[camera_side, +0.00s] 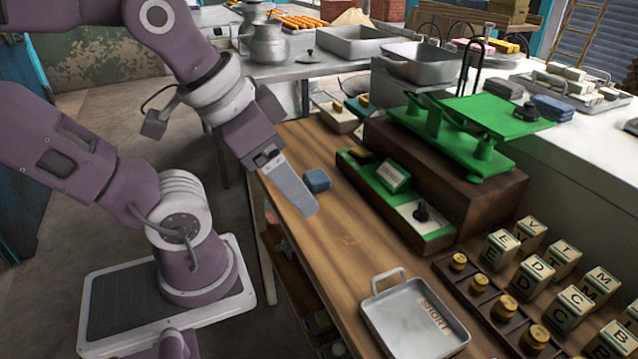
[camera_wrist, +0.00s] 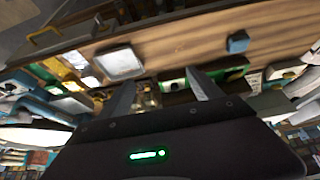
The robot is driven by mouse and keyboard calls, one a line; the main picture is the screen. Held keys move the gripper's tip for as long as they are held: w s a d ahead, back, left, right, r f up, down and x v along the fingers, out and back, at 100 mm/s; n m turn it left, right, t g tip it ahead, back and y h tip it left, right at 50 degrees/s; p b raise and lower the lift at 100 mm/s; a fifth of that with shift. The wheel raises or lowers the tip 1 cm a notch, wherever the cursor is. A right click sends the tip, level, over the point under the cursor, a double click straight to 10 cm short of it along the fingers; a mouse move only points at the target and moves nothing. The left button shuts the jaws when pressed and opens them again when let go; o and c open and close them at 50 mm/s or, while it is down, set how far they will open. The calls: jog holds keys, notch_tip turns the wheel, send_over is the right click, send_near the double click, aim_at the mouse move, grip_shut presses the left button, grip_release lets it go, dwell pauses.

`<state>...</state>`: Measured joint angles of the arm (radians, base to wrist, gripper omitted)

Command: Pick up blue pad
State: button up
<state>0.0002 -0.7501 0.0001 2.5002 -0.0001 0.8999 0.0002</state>
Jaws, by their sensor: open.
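The blue pad (camera_side: 317,180) is a small blue block lying on the wooden table, near its far left part in the side view. In the wrist view the blue pad (camera_wrist: 238,42) sits on the wood at the upper right, beyond and to the right of the fingers. My gripper (camera_side: 308,207) hangs over the table, just left of and in front of the pad in the side view. In the wrist view my gripper (camera_wrist: 160,84) shows two separated fingers with nothing between them. It is open and apart from the pad. Its height above the table is hard to tell.
A green balance scale (camera_side: 470,125) on a brown base stands right of the pad. A long tray (camera_side: 385,195) with green compartments lies in front of it. A metal pan (camera_side: 390,342), a rack of brass weights (camera_side: 497,307) and lettered cubes (camera_side: 535,275) are nearer. Bare wood surrounds the pad's near side.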

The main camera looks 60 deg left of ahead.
jog(key=n+g, duration=0.6)
jog(key=n, duration=1.2)
send_over(317, 175)
jog(key=f, duration=1.3)
jog(key=shift+w+f, duration=0.25)
jog(key=shift+f, duration=0.1)
jog(key=f, duration=0.7)
jog(key=shift+s, duration=0.3)
jog(key=c, duration=1.6)
jog(key=shift+o, duration=0.2)
notch_tip(317, 175, up, 10)
jog(key=shift+r, duration=0.1)
